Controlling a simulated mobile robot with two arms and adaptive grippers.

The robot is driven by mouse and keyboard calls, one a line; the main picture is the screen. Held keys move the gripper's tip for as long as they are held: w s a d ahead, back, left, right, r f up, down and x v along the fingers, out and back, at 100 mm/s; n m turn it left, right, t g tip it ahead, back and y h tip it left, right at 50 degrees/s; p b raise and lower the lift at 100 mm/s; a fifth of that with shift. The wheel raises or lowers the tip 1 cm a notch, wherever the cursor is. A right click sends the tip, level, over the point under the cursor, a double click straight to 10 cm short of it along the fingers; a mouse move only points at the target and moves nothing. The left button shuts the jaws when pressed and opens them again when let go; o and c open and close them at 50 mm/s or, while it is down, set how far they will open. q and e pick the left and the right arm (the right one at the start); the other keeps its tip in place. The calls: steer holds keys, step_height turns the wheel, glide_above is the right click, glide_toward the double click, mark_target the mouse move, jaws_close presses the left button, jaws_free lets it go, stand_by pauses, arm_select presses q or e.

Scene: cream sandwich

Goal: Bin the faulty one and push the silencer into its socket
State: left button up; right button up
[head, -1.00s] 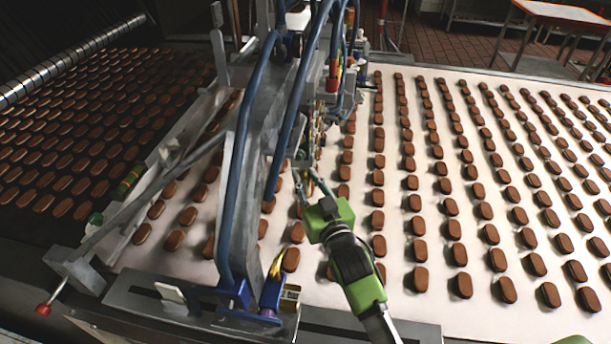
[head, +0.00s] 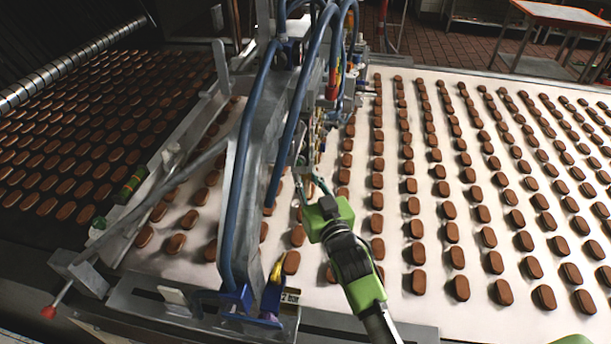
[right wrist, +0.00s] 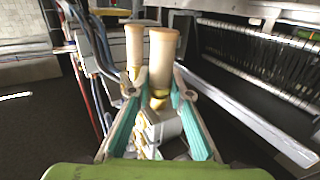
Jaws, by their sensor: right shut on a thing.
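My right gripper (head: 308,184) is in the middle of the head view, beside the machine frame over the belt. In the right wrist view its two teal fingers (right wrist: 160,88) are closed around the lower end of a pale cream cylinder (right wrist: 163,55), which looks like a silencer. It stands upright among metal fittings. A second, similar cylinder (right wrist: 134,45) stands just to its left. I cannot tell which one is faulty, or whether the held one is seated in a socket. No bin can be made out.
The machine frame (head: 245,165) with blue hoses crosses the cream belt (head: 395,290), left of my arm. Rows of brown biscuits (head: 461,287) cover the belt. A dark belt (head: 60,170) lies at left. A red-edged table (head: 570,15) stands at back right.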

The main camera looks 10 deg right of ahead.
steer(key=shift+r+p, duration=0.3)
steer(key=shift+r, duration=0.2)
steer(key=o, duration=1)
steer(key=shift+s+d+f, duration=0.1)
steer(key=shift+s+f, duration=0.05)
steer(key=shift+s, duration=0.35)
steer(key=s, duration=0.3)
steer(key=s+d, duration=0.1)
steer(key=s, duration=0.7)
steer(key=shift+d, duration=0.2)
